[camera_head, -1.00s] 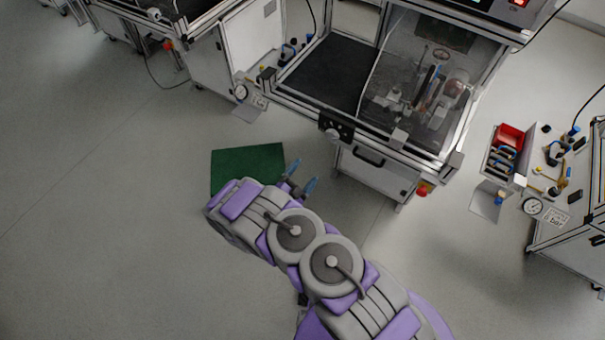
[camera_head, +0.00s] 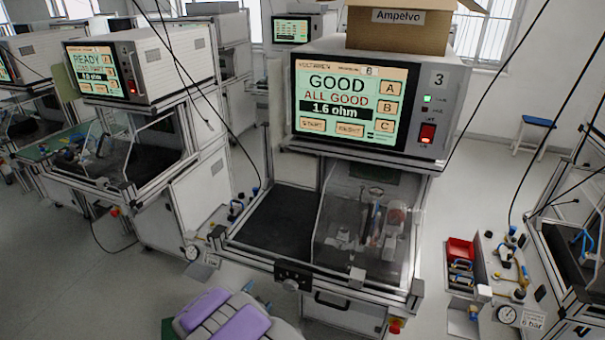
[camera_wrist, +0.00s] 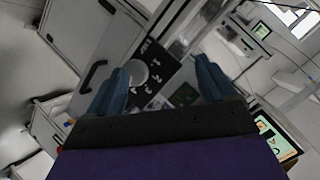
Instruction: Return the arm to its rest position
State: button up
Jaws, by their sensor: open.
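My arm (camera_head: 222,319), grey with purple pads, shows at the bottom edge of the head view, in front of the test station. Only its outer part is in frame. My gripper's blue fingertips (camera_head: 255,297) show just beyond it, small and partly cut off from view. In the wrist view my gripper (camera_wrist: 161,66) has its two blue fingers spread wide apart, with nothing between them. Beyond the fingers is a black panel (camera_wrist: 160,80) with a round light-grey part; it looks apart from the fingers.
The test station's screen (camera_head: 350,104) reads GOOD, ALL GOOD, 1.6 ohm. A clear cover (camera_head: 340,215) stands over its fixture. A second station (camera_head: 88,72) reads READY at left. A red bin (camera_head: 461,250) is at right. Floor at lower left (camera_head: 60,285) is clear.

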notch_tip(320, 180, up, 11)
jog(key=d+n+g+y, duration=0.3)
jog(key=g+y, duration=0.1)
jog(key=s+d+r+n+g+y+b, duration=0.1)
jog(key=s+d+r+n+g, duration=0.2)
jog(key=s+d+r, duration=0.45)
jog(key=s+d+r+n+g+h, duration=0.1)
jog(key=s+d+r+g, duration=0.1)
jog(key=s+d, duration=0.4)
jog(key=s+d+r+n+g, duration=0.2)
jog(key=s+d+r, duration=0.2)
jog(key=s, duration=1.3)
jog(key=s+d+r+n+g+h+b, duration=0.1)
jog(key=s+d+r+n+g, duration=0.1)
jog(key=s+d, duration=0.6)
jog(key=s+r+g, duration=0.1)
jog(key=s, duration=0.3)
jog(key=shift+s+r+h, duration=0.25)
jog(key=shift+r+h, duration=0.05)
jog(key=shift+r, duration=0.05)
